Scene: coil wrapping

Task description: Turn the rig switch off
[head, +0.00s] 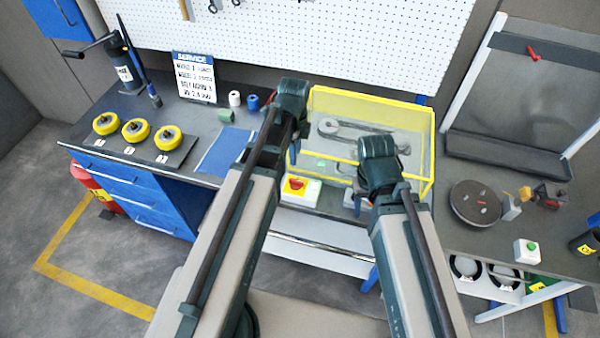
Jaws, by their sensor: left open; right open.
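The rig switch (295,185) is a red knob on a yellow plate, on a white box at the front left of the rig with the yellow-framed clear guard (425,118). The knob's setting is too small to tell. My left gripper (294,155) points down above and behind the switch in the picture, apart from it. My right gripper (358,205) hangs to the right of the switch, in front of the guard. Both are open, and I see nothing held. My arms hide part of the rig.
Left on the bench are several yellow wheels (136,131), a service sign (194,78) and a blue mat (226,152). On the right bench are a dark disc (475,203) and a green button box (527,251). The pegboard (390,40) stands behind.

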